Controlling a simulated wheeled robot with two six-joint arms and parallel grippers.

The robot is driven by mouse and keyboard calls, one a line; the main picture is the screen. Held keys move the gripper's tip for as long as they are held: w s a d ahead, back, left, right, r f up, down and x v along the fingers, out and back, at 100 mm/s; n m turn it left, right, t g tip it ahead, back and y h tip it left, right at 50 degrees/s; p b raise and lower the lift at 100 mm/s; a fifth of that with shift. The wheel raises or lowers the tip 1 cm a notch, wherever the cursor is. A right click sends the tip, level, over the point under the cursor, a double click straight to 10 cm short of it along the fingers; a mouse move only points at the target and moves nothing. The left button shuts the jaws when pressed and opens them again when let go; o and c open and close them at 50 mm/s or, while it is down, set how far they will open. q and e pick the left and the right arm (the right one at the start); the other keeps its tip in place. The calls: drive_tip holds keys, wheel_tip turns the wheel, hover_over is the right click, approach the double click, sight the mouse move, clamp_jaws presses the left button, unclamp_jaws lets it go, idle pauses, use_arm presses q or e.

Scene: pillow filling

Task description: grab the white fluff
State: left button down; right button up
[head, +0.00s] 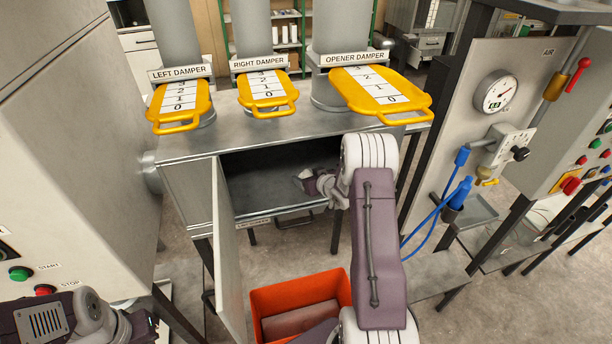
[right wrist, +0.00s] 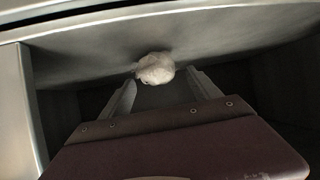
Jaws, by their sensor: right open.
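A small white fluff (right wrist: 155,68) lies on the grey metal floor of an open compartment in the right wrist view. My right gripper (right wrist: 158,88) is open. Its two fingers are spread, one on each side, with the fluff at or just past their tips. I cannot tell whether they touch it. In the head view my right gripper (head: 302,180) reaches inside the metal box (head: 262,172) under the dampers.
The box's hinged door (head: 229,255) hangs open on the left side of its mouth. An orange bin (head: 262,300) stands on the floor below. Yellow damper handles (head: 180,103) sit on top of the box. A panel with a gauge (head: 497,92) and blue hoses stands at right.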

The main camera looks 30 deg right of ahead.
sight(303, 173)
drive_tip(key=shift+w+d+f, duration=0.1)
drive_tip(key=shift+w+f, duration=0.05)
drive_tip(key=shift+w, duration=0.1)
drive_tip(key=p+x, duration=0.1)
drive_tip(key=x, duration=0.3)
drive_tip(key=shift+p, duration=0.3)
drive_tip(key=shift+w+f, duration=0.35)
drive_tip(key=shift+w, duration=0.15)
drive_tip(key=c, duration=1.4)
